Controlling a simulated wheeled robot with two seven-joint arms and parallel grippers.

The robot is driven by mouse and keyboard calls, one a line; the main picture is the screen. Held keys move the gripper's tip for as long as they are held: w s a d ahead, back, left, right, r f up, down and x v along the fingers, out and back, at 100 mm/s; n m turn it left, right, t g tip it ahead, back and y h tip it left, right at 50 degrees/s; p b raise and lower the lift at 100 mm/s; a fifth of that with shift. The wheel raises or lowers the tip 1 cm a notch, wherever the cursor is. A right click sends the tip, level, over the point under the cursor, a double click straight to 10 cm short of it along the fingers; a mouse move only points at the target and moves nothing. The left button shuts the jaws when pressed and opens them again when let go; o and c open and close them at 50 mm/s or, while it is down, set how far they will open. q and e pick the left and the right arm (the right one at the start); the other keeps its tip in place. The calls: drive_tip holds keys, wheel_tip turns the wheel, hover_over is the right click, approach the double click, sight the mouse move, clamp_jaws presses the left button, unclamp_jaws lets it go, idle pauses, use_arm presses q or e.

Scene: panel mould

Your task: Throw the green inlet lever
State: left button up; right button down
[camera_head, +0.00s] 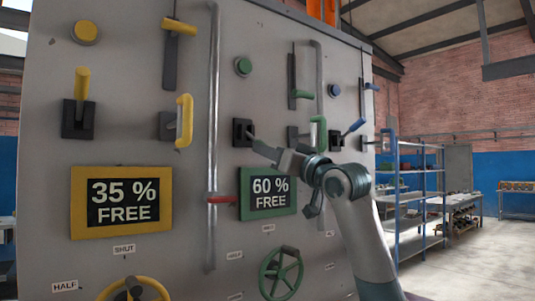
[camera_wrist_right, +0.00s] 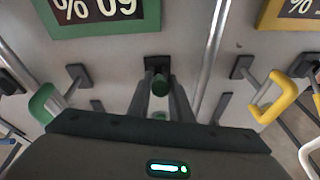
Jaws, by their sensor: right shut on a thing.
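The green inlet lever (camera_wrist_right: 160,86) shows in the right wrist view as a green cylinder-shaped end in front of its black base. My right gripper (camera_wrist_right: 160,100) has a finger on each side of it and is shut on it. In the head view my right gripper (camera_head: 257,143) reaches in from the right to the lever's black base (camera_head: 242,132), above the green "60 % FREE" sign (camera_head: 268,186). There the gripper hides the green lever. My left gripper is in neither view.
A grey vertical pipe (camera_head: 213,110) with a red handle (camera_head: 222,199) runs just left of the lever. A green looped handle (camera_head: 318,133) and a blue lever (camera_head: 355,126) are close on the right. A yellow lever (camera_head: 82,84) stands upright far left. A green handwheel (camera_head: 281,273) is below.

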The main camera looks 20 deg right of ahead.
drive_tip(key=shift+f, duration=0.15)
drive_tip(key=c, duration=1.6)
unclamp_jaws()
